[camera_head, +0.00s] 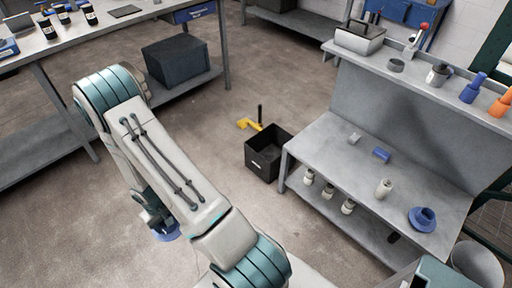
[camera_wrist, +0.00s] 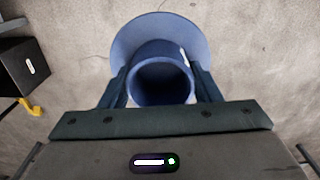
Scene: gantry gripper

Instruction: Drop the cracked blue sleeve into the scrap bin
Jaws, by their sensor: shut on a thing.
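My gripper (camera_wrist: 159,74) is shut on a blue flanged sleeve (camera_wrist: 150,28), one finger on each side of its tube. The tube's open end faces the wrist camera, with the wide round flange beyond it. A pale streak shows on the tube's right side; I cannot tell if it is the crack. In the head view the sleeve (camera_head: 169,236) shows partly below my arm, over open floor. A black open-topped bin (camera_head: 263,168) with a small white label stands on the floor to the right, apart from the sleeve. It also shows at the left edge of the wrist view (camera_wrist: 22,72).
A yellow object with a black upright part (camera_head: 249,124) is behind the bin. A grey workbench (camera_head: 340,150) right of the bin holds another blue flanged part (camera_head: 422,219) and small pieces. Floor between arm and bin is clear.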

